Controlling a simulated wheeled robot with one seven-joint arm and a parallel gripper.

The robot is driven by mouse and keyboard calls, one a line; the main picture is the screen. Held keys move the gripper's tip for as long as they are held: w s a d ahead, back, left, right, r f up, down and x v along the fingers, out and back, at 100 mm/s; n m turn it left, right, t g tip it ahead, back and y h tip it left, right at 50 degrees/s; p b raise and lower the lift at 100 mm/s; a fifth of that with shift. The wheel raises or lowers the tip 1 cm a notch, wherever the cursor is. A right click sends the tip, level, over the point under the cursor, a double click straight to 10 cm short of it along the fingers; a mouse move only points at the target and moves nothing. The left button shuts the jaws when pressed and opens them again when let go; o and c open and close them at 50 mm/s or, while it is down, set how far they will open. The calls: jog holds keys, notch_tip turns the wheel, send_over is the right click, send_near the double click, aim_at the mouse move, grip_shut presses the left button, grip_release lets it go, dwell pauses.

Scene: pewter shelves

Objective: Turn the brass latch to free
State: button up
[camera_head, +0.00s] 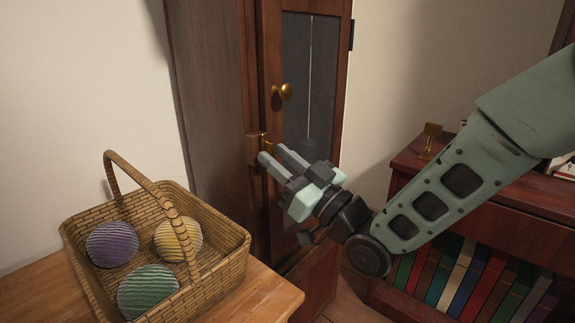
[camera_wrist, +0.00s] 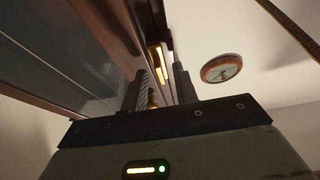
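The brass latch (camera_head: 265,138) is a small piece at the edge of the tall dark wooden cabinet's door, beside a wooden block (camera_head: 252,149). My gripper (camera_head: 271,152) is just below and in front of the latch, its two fingers pointing at the door edge. The fingers are apart with a gap between them. In the wrist view, my gripper (camera_wrist: 162,88) also shows its fingers apart, with bright brass (camera_wrist: 159,64) seen between them. I cannot tell whether a finger touches the latch, and its lower part is partly hidden.
The cabinet door has a round brass knob (camera_head: 286,91) above the latch and a dark glass pane (camera_head: 309,60). A wicker basket (camera_head: 215,275) with several striped balls stands on a wooden table at left. A low bookcase (camera_head: 410,165) stands at right. A round clock (camera_wrist: 221,68) hangs on the wall.

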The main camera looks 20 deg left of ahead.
jog(key=p+v, duration=0.1)
jog(key=v, duration=1.6)
jog(key=shift+d, duration=0.15)
jog(key=shift+f, duration=0.15)
jog(key=d+f+m+g+h, duration=0.25)
jog(key=f+h, duration=0.25)
jog(key=h, duration=0.7)
jog(key=s+d+r+m+g+h, duration=0.2)
jog(key=s+d+m+g+h, duration=0.35)
jog(key=s+d, duration=0.95)
notch_tip(320, 180, up, 33)
jog(key=s+a+n+h+p, duration=0.1)
jog(key=h+p, duration=0.1)
jog(key=p, duration=3.1)
jog(key=shift+s+n+h, duration=0.35)
jog(key=shift+s+n, duration=0.05)
